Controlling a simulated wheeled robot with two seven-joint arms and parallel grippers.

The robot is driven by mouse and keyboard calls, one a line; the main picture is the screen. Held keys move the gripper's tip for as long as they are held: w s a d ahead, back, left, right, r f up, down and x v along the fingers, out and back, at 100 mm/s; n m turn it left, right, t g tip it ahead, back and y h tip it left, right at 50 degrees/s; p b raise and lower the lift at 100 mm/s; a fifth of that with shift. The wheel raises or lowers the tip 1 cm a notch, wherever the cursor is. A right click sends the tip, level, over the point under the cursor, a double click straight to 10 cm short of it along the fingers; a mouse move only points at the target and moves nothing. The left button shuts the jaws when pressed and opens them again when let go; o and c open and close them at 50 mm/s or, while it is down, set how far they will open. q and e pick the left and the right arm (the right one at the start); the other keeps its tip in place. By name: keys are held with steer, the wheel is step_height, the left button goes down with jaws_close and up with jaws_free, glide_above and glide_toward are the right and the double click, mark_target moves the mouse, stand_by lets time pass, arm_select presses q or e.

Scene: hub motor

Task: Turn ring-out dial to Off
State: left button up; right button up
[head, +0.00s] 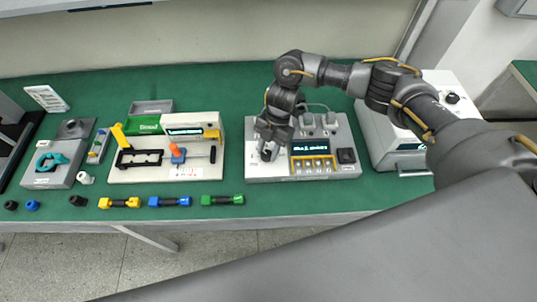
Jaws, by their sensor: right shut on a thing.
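The ring-out panel is a light grey box (330,173) on the green bench, with a dark lit display (303,145) whose text is too small to read for sure. A yellow-framed row of buttons (312,165) sits below the display. My right gripper (267,152) points down over the left part of this box and is shut on what appears to be the dial there. The dial is mostly hidden by the fingers, so its setting cannot be read. My left gripper is out of view.
A black knob or socket (346,156) sits at the box's right end. A white instrument (392,146) stands to the right, under my right arm. A pale fixture (205,172) stands to the left. Yellow, blue and green-ended tools (222,199) lie along the front edge.

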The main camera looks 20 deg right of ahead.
steer(key=n+b, duration=0.1)
steer(key=n, duration=0.1)
steer(key=n+h+b, duration=0.1)
steer(key=shift+w+a+f+n+g+b, duration=0.1)
steer(key=shift+w+f+n+g+b, duration=0.1)
steer(key=shift+n+g+b, duration=0.15)
steer(key=n+h+b, duration=0.1)
steer(key=n, duration=0.1)
steer(key=n+g+h+b, duration=0.1)
steer(key=n+b, duration=0.1)
steer(key=n, duration=0.1)
steer(key=shift+a+n, duration=0.2)
steer(key=shift+n, duration=0.05)
steer(key=n+b, duration=0.1)
steer(key=n+h, duration=0.1)
steer(key=n, duration=0.1)
steer(key=shift+a+r+h+b, duration=0.1)
steer(key=shift+a+h+b, duration=0.05)
steer(key=shift+h+b, duration=0.2)
steer(key=shift+s+a+r+n+t+h+b, duration=0.1)
steer(key=shift+n+t+h+b, duration=0.2)
steer(key=shift+n, duration=0.75)
steer(key=shift+n+t+h+b, duration=0.1)
steer(key=shift+n+h+b, duration=0.3)
steer(key=shift+n, duration=0.65)
steer(key=o, duration=1)
